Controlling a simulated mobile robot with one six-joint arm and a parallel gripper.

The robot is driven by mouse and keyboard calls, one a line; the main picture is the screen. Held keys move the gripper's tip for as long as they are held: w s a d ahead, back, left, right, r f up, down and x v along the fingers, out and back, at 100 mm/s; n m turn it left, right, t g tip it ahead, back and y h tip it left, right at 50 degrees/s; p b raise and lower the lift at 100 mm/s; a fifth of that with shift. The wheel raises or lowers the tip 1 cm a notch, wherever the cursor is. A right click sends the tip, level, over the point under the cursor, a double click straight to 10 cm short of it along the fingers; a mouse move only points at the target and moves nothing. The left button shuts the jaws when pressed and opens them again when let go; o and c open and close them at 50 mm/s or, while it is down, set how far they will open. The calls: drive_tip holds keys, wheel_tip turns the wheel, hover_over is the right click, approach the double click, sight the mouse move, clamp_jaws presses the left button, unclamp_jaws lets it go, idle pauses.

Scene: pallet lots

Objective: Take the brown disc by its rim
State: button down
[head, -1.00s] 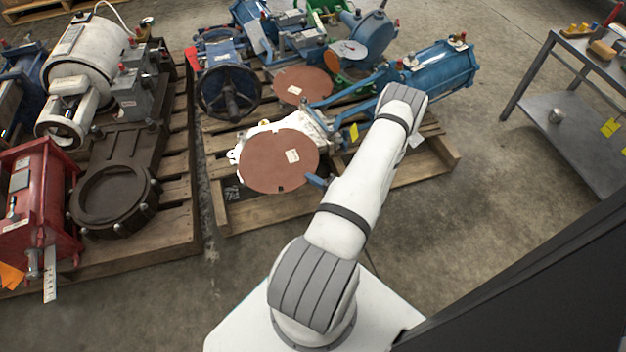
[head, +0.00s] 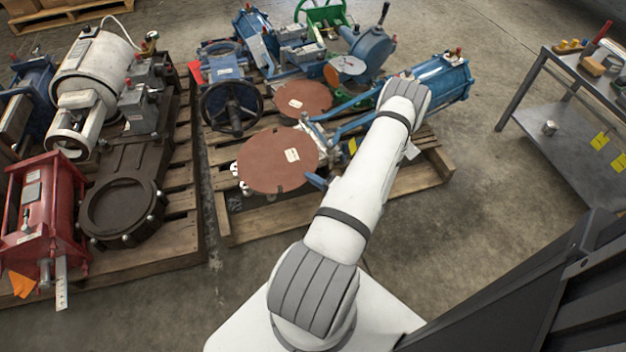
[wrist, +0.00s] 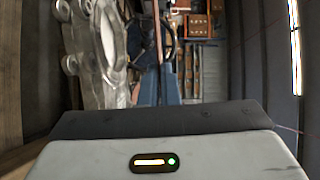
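The brown disc (head: 270,165) is a flat, round plate with a white label, in the middle of the head view. It covers most of the white-flanged valve (head: 243,187) below it. My gripper (head: 315,181) is at the disc's lower right rim; only a small blue tip shows, the rest is behind my arm. The disc keeps its place against my arm while the pallet shifts, so the gripper appears shut on its rim.
A second brown disc (head: 302,101) lies further back. Blue valves (head: 443,80) and a dark handwheel (head: 231,108) crowd the pallet (head: 285,217). A left pallet holds a red actuator (head: 40,215) and a dark flange (head: 122,208). A metal table (head: 575,128) stands right; floor between is clear.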

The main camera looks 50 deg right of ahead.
wheel_tip(320, 180, up, 13)
drive_tip(key=p, duration=0.7)
drive_tip(key=shift+f+p, duration=0.2)
drive_tip(key=shift+p, duration=0.1)
idle(0.6)
